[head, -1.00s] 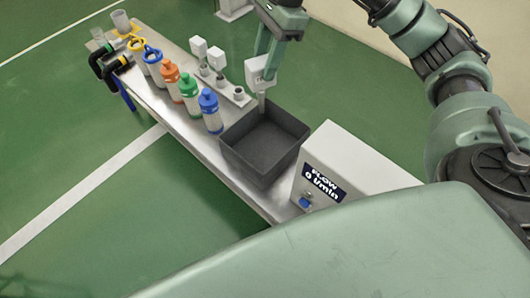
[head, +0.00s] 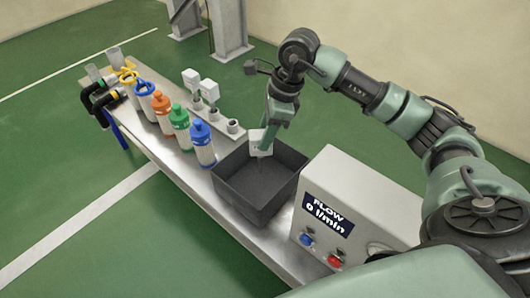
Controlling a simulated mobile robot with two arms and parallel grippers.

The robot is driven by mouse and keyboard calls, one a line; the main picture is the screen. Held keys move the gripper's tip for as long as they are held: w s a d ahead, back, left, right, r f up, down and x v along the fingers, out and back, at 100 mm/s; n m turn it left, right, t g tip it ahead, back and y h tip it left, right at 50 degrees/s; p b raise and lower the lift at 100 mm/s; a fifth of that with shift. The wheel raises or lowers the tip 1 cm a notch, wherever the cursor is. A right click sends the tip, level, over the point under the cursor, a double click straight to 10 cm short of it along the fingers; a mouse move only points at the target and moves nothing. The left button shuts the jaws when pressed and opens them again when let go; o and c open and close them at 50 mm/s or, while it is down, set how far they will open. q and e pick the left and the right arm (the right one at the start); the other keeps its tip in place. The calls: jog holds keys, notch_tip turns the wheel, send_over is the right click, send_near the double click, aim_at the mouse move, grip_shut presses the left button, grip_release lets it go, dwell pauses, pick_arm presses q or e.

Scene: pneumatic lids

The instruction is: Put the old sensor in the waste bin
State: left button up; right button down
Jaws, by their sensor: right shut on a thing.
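The old sensor (head: 256,138), a white block with a grey stem pointing down, is held in my right gripper (head: 266,143). The gripper reaches down from above and is shut on the sensor. The waste bin (head: 237,199) is a dark grey open box on the bench. The sensor is over the bin's opening, towards its back side, and its stem appears to reach below the rim. I cannot tell whether it touches the bin. The bin looks empty. My left gripper is not in view.
The flow box (head: 329,213) with blue and red buttons stands right of the bin. Blue (head: 202,143), green (head: 179,121) and orange (head: 162,107) bottles stand left of it. Two white sensors (head: 208,86) sit on a rail behind. The bench (head: 191,179) is narrow.

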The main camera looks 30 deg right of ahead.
notch_tip(320, 180, down, 6)
jog(key=shift+r+b, duration=0.1)
jog(key=shift+b, duration=0.25)
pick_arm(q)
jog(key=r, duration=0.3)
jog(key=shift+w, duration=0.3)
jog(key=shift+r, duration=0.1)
pick_arm(e)
jog(key=shift+f, duration=0.2)
jog(key=c, duration=0.9)
grip_release()
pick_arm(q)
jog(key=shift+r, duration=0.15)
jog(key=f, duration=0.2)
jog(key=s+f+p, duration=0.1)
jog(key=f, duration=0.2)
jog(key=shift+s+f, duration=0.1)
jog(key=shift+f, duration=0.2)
pick_arm(e)
jog(key=v, duration=1.2)
jog(key=shift+r, duration=0.1)
